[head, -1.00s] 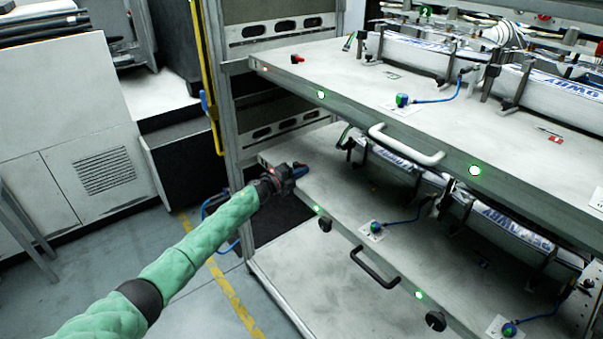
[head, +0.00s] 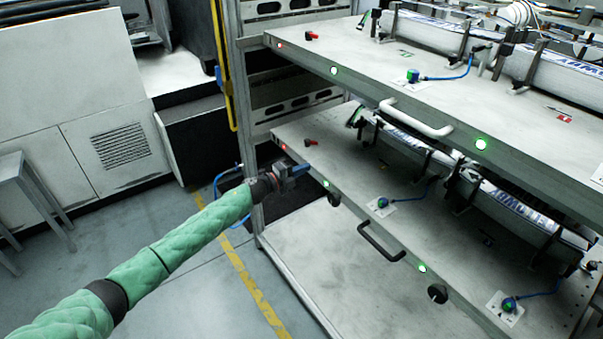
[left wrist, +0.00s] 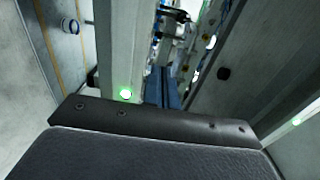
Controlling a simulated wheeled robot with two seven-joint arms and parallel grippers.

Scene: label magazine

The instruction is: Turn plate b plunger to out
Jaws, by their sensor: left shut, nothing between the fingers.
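Two grey plates sit in a rack, an upper plate (head: 470,110) and a lower plate (head: 350,165). No lettering tells me which is plate b. The lower plate's front face carries two round black knobs, one near its left end (head: 333,199) and one further right (head: 437,293); either may be the plunger. My left gripper (head: 300,170) is shut and empty by the lower plate's left front corner, up and left of the nearer knob. Its narrow blue fingers (left wrist: 165,88) show in the left wrist view. My right gripper is out of view.
A black handle (head: 381,242) projects from the lower plate's front, and a white handle (head: 415,119) from the upper one. A red lever (head: 310,141) stands on the lower plate's left corner. The rack post (head: 236,100) is close left. Open floor lies in front.

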